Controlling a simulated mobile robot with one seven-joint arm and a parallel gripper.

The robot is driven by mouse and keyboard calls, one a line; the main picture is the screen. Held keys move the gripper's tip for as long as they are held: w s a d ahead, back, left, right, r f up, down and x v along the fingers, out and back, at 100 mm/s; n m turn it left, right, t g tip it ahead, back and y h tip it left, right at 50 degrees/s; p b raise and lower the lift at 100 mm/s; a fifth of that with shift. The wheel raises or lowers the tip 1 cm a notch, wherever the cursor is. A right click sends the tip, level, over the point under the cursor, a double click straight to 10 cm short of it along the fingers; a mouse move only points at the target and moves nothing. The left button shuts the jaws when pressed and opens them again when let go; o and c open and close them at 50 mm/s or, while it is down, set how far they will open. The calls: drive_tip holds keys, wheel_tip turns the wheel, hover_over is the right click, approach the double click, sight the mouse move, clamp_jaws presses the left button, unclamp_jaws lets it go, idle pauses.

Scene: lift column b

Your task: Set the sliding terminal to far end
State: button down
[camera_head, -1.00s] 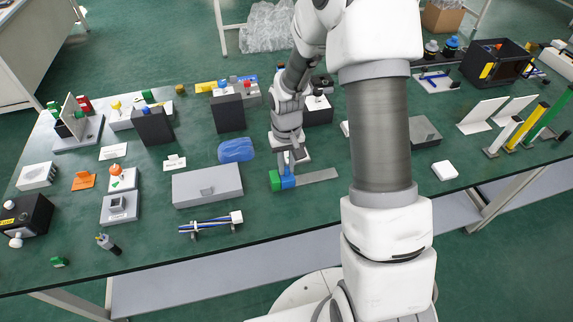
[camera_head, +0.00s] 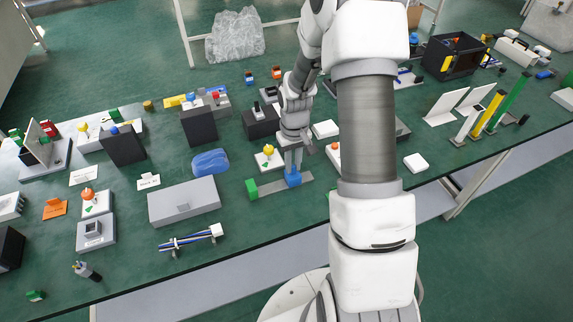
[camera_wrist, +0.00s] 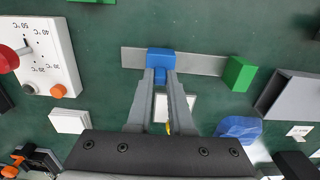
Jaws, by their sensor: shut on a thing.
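A blue block (camera_head: 293,179) sits on a flat grey rail (camera_head: 268,188), with a green block (camera_head: 252,189) at the rail's left end. My gripper (camera_head: 292,168) points down and is shut on the blue block. In the wrist view, the fingertips (camera_wrist: 160,76) meet the near side of the blue block (camera_wrist: 160,57). A stretch of bare rail (camera_wrist: 204,65) lies between it and the green block (camera_wrist: 239,73). A shorter bare stretch shows on the other side. The fingers hide part of the block in the head view.
A grey box (camera_head: 183,203) and a blue oval object (camera_head: 210,161) lie left of the rail. A white plate with a yellow knob (camera_head: 268,157) stands just behind it. A white block (camera_head: 415,162) lies to the right. The green table top in front of the rail looks clear.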

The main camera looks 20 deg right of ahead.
drive_tip(key=shift+d, duration=0.25)
drive_tip(key=c, duration=0.8)
unclamp_jaws()
wheel_tip(320, 180, up, 18)
drive_tip(key=p, duration=0.1)
drive_tip(key=shift+f+p, duration=0.25)
drive_tip(key=shift+p, duration=0.15)
wheel_tip(320, 180, up, 6)
drive_tip(key=r+t, duration=0.1)
hover_over(295, 166)
drive_tip(key=s+a, duration=0.3)
drive_tip(key=s+a+r+t, duration=0.2)
drive_tip(key=s+a+r, duration=0.15)
drive_tip(key=s, duration=0.25)
drive_tip(key=s+a+r+t, duration=0.2)
drive_tip(key=s+a+r, duration=0.1)
drive_tip(key=s, duration=0.8)
drive_tip(key=shift+r+t, duration=0.3)
drive_tip(key=shift+r, duration=0.2)
